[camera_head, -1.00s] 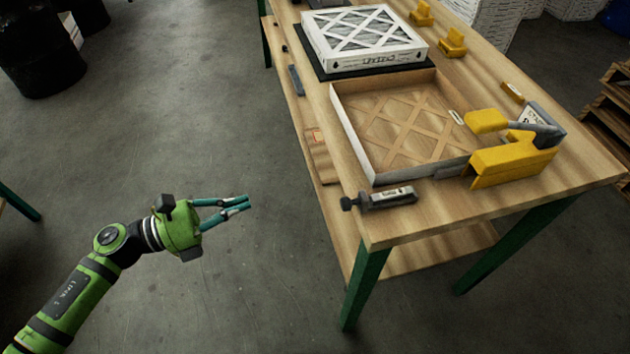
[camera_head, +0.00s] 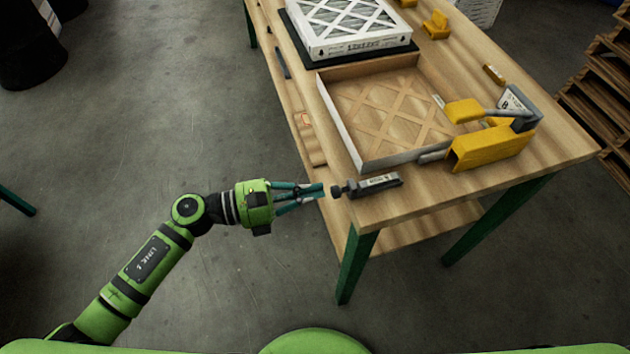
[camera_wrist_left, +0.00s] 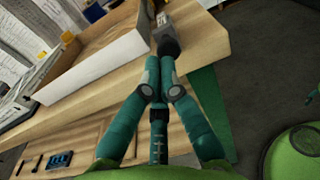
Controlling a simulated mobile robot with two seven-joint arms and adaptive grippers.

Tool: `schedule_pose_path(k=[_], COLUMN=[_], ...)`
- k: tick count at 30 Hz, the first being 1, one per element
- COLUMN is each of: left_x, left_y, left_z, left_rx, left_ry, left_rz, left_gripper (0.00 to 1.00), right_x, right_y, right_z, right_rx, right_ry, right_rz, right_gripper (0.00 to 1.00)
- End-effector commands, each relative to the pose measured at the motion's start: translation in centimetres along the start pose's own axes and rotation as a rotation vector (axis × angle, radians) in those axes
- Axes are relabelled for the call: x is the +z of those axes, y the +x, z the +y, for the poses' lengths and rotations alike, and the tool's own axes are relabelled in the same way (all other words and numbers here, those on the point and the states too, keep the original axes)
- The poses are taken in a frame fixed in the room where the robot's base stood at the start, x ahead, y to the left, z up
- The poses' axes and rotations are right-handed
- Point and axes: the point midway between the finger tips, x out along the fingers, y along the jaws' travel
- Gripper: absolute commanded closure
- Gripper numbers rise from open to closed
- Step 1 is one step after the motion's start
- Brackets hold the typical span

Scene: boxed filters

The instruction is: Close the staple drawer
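The staple drawer (camera_head: 380,181) is a small dark grey unit with a white label, lying at the table's front left corner. Its dark knob (camera_head: 337,191) sticks out to the left, past the table edge. In the left wrist view the knob (camera_wrist_left: 168,47) is just beyond my fingertips. My left gripper (camera_head: 322,190) has its teal fingers together and empty, pointing at the knob from the left. I cannot tell whether the tips touch it. The fingers (camera_wrist_left: 158,68) also show converging in the left wrist view. My right gripper is not in view.
The wooden table (camera_head: 440,195) holds an open box (camera_head: 340,122) with a lattice bottom, a white boxed filter (camera_head: 365,48) on a dark mat, and a yellow-and-grey tool (camera_head: 490,147). A lower shelf (camera_head: 400,228) lies under the tabletop.

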Motion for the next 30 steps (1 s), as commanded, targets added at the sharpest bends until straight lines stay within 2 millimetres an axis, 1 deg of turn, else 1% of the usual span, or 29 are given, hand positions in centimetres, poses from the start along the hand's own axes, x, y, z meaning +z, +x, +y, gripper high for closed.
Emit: schedule_pose_path(k=[1,4,14,16,17,20,24,27,30], left_x=[0.2,0.1,-0.1,-0.1,-0.1,-0.1,0.1,0.1,0.2], left_y=[0.4,0.8,1.0,1.3,1.6,3.6,7.0,8.7,9.5], left_z=[0.0,0.0,0.0,0.0,0.0,0.2,0.4,0.5,0.5], left_rx=[0.001,0.001,0.000,0.000,-0.001,-0.003,-0.002,-0.001,-0.001], left_ry=[0.000,-0.001,-0.001,-0.001,0.000,0.001,0.002,0.000,0.000], left_rz=[-0.001,0.000,0.000,-0.001,-0.001,-0.004,-0.006,-0.004,-0.001], left_gripper=[1.00,1.00,1.00,1.00,1.00,1.00,1.00,1.00,1.00], right_x=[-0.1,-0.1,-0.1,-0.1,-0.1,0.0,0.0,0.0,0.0], right_y=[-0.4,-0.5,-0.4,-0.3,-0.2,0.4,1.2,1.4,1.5], right_z=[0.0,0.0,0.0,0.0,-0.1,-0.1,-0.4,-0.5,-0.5], right_rx=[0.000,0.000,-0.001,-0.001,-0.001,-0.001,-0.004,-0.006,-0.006], right_ry=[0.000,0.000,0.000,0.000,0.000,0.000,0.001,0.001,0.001], right_rz=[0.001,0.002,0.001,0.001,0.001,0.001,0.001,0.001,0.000], right_gripper=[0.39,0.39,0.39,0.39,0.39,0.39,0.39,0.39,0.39])
